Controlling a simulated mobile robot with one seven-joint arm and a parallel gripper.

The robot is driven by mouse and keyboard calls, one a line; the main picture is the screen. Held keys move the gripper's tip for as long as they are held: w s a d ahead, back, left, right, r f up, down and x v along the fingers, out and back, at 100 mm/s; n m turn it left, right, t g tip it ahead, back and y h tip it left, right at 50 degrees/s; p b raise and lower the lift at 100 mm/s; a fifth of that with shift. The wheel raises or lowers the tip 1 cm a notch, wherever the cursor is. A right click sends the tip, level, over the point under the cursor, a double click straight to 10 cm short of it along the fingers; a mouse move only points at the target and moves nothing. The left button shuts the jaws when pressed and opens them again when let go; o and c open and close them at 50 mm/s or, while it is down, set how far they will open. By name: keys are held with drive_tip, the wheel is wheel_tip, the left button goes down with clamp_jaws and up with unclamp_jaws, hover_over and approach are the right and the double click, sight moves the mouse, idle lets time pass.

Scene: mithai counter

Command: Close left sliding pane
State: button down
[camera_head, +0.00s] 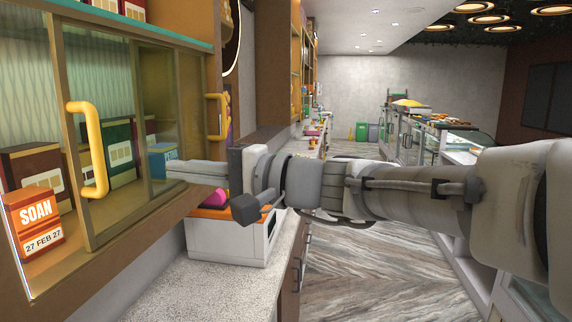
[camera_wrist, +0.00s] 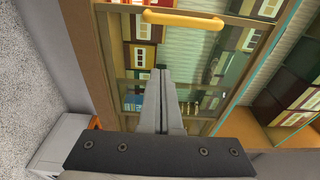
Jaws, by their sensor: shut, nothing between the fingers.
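The left sliding pane (camera_head: 112,75) is a brass-framed glass pane on the wall cabinet at the left of the head view. Its yellow handle (camera_head: 86,150) is near its left edge, and an uncovered opening shows to the left of that edge. The handle also shows at the top of the wrist view (camera_wrist: 183,19). My gripper (camera_head: 170,170) is shut and empty, to the right of this handle and in front of the cabinet glass. In the wrist view, its fingertips (camera_wrist: 160,72) point toward the pane area, apart from the handle. I cannot tell whether they touch the glass.
A second yellow handle (camera_head: 217,118) is at the cabinet's right. An orange SOAN box (camera_head: 35,222) stands in the left opening, beside a dark box (camera_head: 32,170). A white appliance (camera_head: 228,242) sits on the speckled counter (camera_head: 190,285) below my arm. The floor to the right is clear.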

drive_tip(key=p+x, duration=0.2)
drive_tip(key=x, duration=0.6)
drive_tip(key=shift+a, duration=0.35)
drive_tip(key=s, duration=0.3)
drive_tip(key=shift+s+a+p, duration=0.1)
drive_tip(key=shift+s+p, duration=0.25)
drive_tip(key=shift+p, duration=0.05)
drive_tip(key=shift+f, duration=0.1)
drive_tip(key=shift+s+f+b, duration=0.15)
drive_tip(key=shift+s+b, duration=0.35)
drive_tip(key=shift+b, duration=0.2)
drive_tip(key=s+b, duration=0.6)
drive_tip(key=s, duration=0.3)
drive_tip(key=shift+s+a, duration=0.3)
drive_tip(key=shift+a, duration=0.1)
